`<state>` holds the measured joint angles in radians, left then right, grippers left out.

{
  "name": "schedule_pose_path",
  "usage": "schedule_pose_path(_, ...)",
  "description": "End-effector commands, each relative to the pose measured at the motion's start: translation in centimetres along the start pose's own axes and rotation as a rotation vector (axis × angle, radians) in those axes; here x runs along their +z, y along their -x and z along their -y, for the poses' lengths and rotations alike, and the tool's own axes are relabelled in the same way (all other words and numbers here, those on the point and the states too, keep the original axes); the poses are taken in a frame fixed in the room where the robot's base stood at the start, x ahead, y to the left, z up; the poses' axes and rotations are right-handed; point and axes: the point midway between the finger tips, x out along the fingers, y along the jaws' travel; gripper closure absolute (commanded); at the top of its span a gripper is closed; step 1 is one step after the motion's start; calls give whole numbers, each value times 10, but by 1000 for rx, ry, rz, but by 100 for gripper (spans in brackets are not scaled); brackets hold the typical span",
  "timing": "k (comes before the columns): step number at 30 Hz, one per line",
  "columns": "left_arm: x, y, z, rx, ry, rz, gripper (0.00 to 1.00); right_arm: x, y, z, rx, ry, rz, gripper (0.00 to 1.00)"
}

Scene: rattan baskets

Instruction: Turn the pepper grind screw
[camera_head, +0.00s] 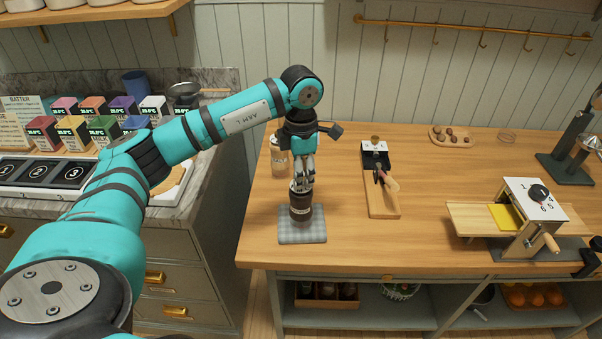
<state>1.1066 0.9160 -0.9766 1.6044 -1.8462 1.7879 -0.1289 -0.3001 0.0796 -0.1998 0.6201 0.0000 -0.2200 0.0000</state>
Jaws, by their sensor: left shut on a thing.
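A dark brown pepper grinder (301,208) stands upright on a grey checked mat (302,236) near the wooden counter's front left corner. My left gripper (302,181) points straight down over it. Its fingers are shut on the grinder's top, where the grind screw would be. The screw itself is hidden by the fingers. A second, paler grinder-like jar (278,160) stands just behind and left of the gripper. My right gripper does not show.
A wooden board with a black holder (382,200) lies right of the mat. A pasta-machine-like device (520,215) stands at the right. Several coloured boxes (75,130) fill the left counter. The counter between board and device is clear.

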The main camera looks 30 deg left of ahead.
Motion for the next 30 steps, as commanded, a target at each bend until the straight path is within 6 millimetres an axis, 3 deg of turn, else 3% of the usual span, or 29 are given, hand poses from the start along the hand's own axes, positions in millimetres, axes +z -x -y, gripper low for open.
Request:
schedule_pose_path(6, 0, 1, 0, 1, 0, 2, 100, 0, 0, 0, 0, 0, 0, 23)
schedule_pose_path(7, 0, 1, 0, 1, 0, 2, 75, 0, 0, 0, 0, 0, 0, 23)
schedule_pose_path(12, 0, 1, 0, 0, 0, 1, 55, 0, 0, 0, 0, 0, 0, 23)
schedule_pose_path(23, 0, 8, 0, 0, 0, 2, 55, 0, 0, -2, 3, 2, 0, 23)
schedule_pose_path(30, 1, 55, 0, 3, 0, 6, 55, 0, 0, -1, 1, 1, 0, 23)
